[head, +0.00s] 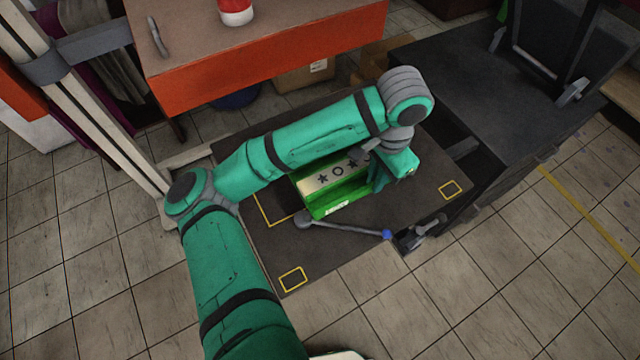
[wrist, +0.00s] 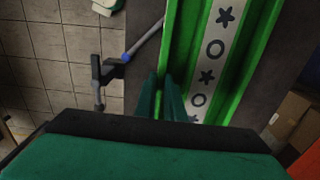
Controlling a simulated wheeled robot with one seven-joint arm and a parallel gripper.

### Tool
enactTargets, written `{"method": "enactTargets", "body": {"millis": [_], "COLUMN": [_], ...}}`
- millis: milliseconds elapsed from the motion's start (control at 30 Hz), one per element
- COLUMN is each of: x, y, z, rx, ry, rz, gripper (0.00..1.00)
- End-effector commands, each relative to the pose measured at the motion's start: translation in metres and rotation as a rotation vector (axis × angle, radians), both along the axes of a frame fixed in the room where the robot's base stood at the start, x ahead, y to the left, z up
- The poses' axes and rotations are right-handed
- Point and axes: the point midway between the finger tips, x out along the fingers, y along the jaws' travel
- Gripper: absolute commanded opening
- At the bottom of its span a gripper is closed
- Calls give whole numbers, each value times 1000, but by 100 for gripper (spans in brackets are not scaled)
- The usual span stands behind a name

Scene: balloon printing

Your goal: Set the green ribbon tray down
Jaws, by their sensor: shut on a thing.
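The green ribbon tray (head: 335,192) is below my forearm in the head view, over the dark table top (head: 350,250). A pale ribbon with dark stars and rings (head: 337,173) runs along it. In the wrist view the tray (wrist: 181,52) stretches away from my gripper, with the ribbon (wrist: 215,50) along its middle. My gripper (wrist: 165,95) is shut on the tray's near left wall. In the head view my gripper (head: 380,182) is at the tray's right end, partly hidden by my wrist. I cannot tell whether the tray touches the table.
Yellow outlines (head: 292,279) mark the table. A grey lever with a blue tip (head: 345,229) lies just in front of the tray. A dark cabinet (head: 455,90) stands at the right, and an orange-fronted bench (head: 265,67) at the back. The table's front is mostly bare.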

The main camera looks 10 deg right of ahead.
Motion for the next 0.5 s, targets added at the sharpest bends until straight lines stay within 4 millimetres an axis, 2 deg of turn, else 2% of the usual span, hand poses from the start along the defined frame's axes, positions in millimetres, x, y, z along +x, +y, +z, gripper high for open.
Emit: {"method": "enactTargets", "body": {"millis": [367, 500], "x": [38, 47], "y": [73, 90], "z": [-35, -59], "rx": [0, 2], "ry": [1, 2], "rz": [11, 8], "gripper": [0, 0]}}
